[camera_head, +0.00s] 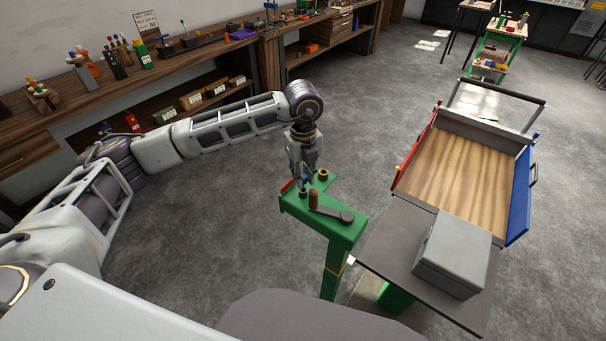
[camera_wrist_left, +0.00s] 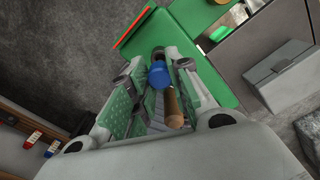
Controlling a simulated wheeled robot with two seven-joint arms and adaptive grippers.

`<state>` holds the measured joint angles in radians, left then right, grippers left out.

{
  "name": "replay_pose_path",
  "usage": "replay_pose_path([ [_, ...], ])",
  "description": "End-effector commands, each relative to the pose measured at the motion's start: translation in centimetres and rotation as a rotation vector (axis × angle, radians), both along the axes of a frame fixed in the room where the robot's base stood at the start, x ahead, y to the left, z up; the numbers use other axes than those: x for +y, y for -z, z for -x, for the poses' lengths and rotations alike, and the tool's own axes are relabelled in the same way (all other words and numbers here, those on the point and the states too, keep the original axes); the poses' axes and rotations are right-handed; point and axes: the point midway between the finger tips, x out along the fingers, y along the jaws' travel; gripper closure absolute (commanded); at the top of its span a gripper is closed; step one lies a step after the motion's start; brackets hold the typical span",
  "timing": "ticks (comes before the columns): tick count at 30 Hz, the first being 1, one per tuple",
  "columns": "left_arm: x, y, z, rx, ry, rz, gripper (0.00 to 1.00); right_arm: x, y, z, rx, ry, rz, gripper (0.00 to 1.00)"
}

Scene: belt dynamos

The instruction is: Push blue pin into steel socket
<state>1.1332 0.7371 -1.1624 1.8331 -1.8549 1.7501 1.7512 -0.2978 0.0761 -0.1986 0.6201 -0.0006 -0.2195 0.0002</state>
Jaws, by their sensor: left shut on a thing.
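The blue pin shows in the left wrist view as a round blue head (camera_wrist_left: 158,75) between the fingers of my left gripper (camera_wrist_left: 168,62). In the head view, my left gripper (camera_head: 303,182) points down over the left end of the green stand (camera_head: 341,229) and is shut on the pin; only a small blue spot shows there. The pin's lower end is hidden, so I cannot tell whether it is in a socket. The steel socket is not clearly visible under the fingers. My right gripper is not in view.
A dark crank (camera_head: 334,213) with a brown upright handle (camera_head: 313,200) sits on the stand close to the gripper. To the right are a grey box (camera_head: 453,253) and a wooden tray (camera_head: 462,178). Open floor lies to the left.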

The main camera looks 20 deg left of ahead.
Motion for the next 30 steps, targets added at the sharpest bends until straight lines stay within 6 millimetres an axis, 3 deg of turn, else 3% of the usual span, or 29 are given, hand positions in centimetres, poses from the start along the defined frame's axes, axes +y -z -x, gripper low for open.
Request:
replay_pose_path([
  [13,0.0,0.1,0.0,0.0,0.0,0.0,1.0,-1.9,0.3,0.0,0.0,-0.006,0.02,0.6],
  [30,0.0,0.2,0.0,0.0,0.0,0.0,1.0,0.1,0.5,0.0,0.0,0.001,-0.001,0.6],
])
